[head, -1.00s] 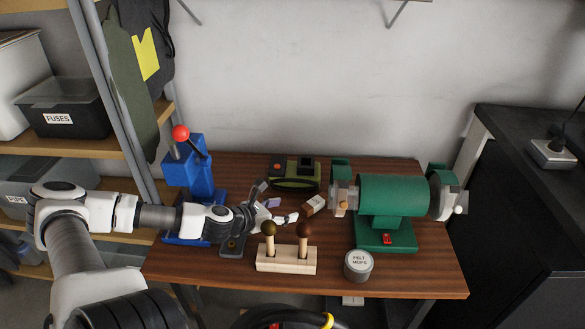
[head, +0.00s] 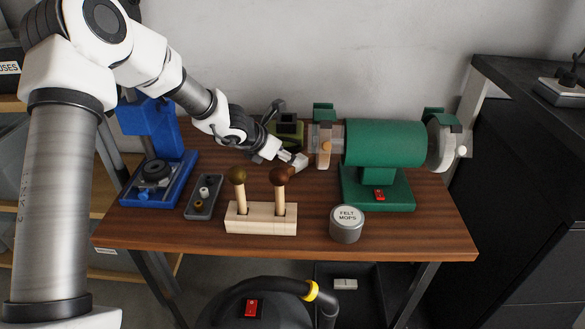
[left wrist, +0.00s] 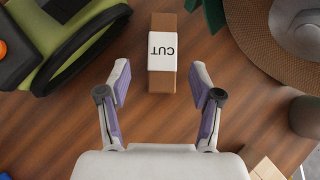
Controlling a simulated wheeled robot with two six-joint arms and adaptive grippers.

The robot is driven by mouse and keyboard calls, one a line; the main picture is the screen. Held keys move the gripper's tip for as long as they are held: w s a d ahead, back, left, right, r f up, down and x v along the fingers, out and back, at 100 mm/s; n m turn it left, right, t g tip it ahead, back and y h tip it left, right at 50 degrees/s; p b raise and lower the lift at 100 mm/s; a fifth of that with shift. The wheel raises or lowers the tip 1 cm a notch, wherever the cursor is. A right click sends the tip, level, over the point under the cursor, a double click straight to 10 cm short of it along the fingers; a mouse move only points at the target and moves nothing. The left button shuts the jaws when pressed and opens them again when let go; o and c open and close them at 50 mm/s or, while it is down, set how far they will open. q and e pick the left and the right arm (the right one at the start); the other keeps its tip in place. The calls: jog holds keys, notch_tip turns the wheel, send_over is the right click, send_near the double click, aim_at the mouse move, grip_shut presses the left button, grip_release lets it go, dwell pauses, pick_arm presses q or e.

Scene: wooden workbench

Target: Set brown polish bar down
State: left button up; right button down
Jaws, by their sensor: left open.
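The brown polish bar (left wrist: 162,83) lies on the bench with a white label reading CUT. In the left wrist view it is at the top middle, its near end between the fingertips of my left gripper (left wrist: 160,83). The fingers are spread, with a gap on each side of the bar. In the head view the bar (head: 303,162) is small and partly hidden by my left gripper (head: 287,157), left of the grinder's wheel. My right gripper is in neither view.
The green bench grinder (head: 385,145) stands at the right. A wooden block (head: 260,222) with two knobbed tools and a felt mops tin (head: 347,225) are in front. A blue press (head: 150,170) and a grey tray (head: 203,195) are at the left. The front right bench is clear.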

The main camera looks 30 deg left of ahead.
pick_arm(q)
jog(key=x, duration=0.4)
jog(key=shift+w+d, duration=0.3)
jog(key=shift+d, duration=0.05)
jog(key=shift+w+f, duration=0.3)
jog(key=shift+f, duration=0.05)
grip_shut()
jog(key=shift+r, duration=0.15)
jog(key=shift+r+p, duration=0.2)
jog(key=shift+p, duration=0.15)
jog(key=shift+r+p, duration=0.3)
jog(key=shift+r, duration=0.2)
jog(key=s+a+b, duration=0.1)
jog(key=s+b, duration=0.3)
jog(key=s, duration=0.1)
jog(key=s+a+f+b, duration=0.1)
jog(key=s+b, duration=0.2)
jog(key=shift+a, duration=0.3)
jog(key=p, duration=1.4)
send_near(302, 156)
notch_tip(302, 156, up, 8)
jog(key=s, duration=0.2)
jog(key=shift+s+a, duration=0.25)
jog(key=shift+a, duration=0.15)
